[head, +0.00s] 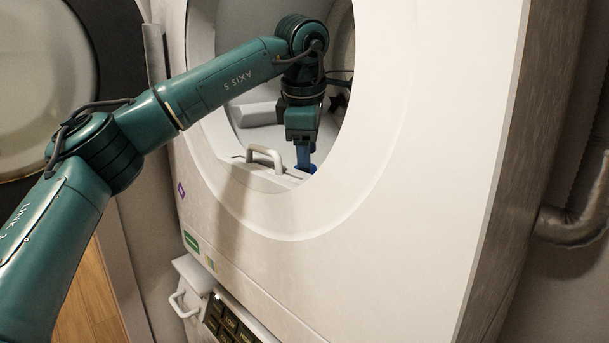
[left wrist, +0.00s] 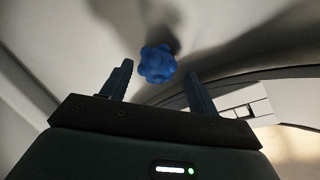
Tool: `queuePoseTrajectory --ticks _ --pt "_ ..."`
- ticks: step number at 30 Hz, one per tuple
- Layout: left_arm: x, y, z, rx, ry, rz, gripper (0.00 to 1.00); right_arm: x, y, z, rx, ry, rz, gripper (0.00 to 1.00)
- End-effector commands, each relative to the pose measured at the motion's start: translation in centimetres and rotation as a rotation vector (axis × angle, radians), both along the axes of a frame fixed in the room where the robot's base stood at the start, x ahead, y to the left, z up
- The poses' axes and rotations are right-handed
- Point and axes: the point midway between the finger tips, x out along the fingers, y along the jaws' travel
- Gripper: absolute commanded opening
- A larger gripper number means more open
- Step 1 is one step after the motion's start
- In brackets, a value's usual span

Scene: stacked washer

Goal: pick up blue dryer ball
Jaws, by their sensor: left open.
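The blue dryer ball (left wrist: 158,64) is a knobbly round ball. In the left wrist view it lies on the pale drum surface, beyond and between the fingertips. My left gripper (left wrist: 158,80) is open, with one finger on each side of the view and nothing held between them. In the head view my left gripper (head: 305,160) points down inside the washer's round opening, behind its lower rim. My right gripper is not in view.
The white machine front (head: 420,130) surrounds the round opening. A grey handle (head: 265,156) stands at the lower rim, close to my left gripper. An open round door (head: 40,80) is at the left. A control panel (head: 232,322) sits below.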

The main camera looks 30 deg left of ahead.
Motion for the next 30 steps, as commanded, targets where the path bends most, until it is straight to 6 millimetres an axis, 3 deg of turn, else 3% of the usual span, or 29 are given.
queuePoseTrajectory --ticks 7,16,28,30 --pt "1.1 0.7 -3.1 0.000 0.003 0.001 0.60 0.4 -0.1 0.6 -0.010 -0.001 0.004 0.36" --pt "1.2 0.8 -3.5 -0.001 0.001 0.002 0.59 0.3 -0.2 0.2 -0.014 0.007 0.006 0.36" --pt "1.2 0.7 -3.5 -0.001 0.001 0.001 0.26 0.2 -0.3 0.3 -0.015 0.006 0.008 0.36" --pt "1.3 0.7 -3.5 -0.001 0.001 0.001 0.26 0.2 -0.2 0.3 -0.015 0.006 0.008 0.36"
